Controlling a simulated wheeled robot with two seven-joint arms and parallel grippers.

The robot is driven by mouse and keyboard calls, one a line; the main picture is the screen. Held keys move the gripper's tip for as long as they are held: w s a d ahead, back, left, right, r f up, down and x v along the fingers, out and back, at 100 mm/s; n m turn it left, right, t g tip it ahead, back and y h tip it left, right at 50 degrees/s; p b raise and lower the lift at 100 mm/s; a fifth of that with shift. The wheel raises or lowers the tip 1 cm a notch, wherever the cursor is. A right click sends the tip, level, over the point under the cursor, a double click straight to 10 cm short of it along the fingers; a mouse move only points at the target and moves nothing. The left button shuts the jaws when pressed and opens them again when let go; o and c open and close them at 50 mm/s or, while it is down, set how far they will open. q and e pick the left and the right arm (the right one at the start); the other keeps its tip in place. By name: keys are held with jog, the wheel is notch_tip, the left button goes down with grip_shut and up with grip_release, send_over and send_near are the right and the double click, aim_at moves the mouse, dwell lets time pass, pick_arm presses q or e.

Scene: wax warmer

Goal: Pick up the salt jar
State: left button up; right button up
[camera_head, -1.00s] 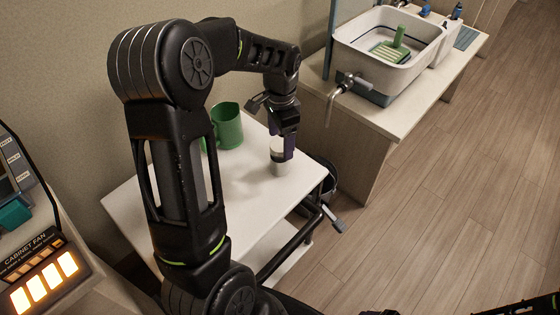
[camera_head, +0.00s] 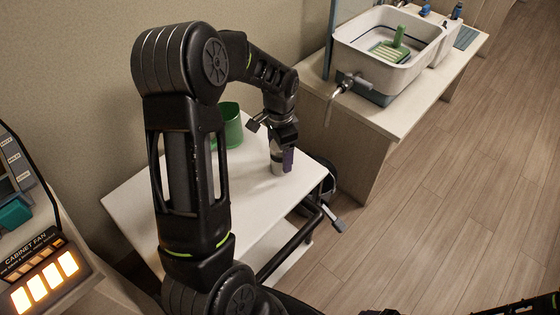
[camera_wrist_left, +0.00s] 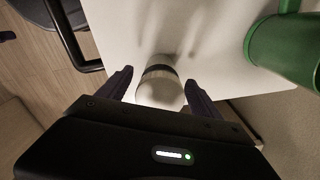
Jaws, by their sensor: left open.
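The salt jar (camera_head: 277,168) is a small pale cylinder with a dark band, standing upright near the right edge of the white table (camera_head: 140,210). In the left wrist view the salt jar (camera_wrist_left: 160,88) sits between the two fingers. My left gripper (camera_head: 281,158) is open and points down at the jar, its fingers on either side. In the left wrist view a gap shows between the jar and each fingertip of the left gripper (camera_wrist_left: 158,78). In the head view the gripper hides the upper part of the jar.
A green mug (camera_head: 230,125) stands on the table behind my left arm, and it also shows in the left wrist view (camera_wrist_left: 288,48). A counter with a white sink (camera_head: 365,60) is at the back right. A lit control panel (camera_head: 45,275) is at the lower left.

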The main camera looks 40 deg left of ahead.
dwell(0.4)
pick_arm(q)
grip_shut()
dwell(0.7)
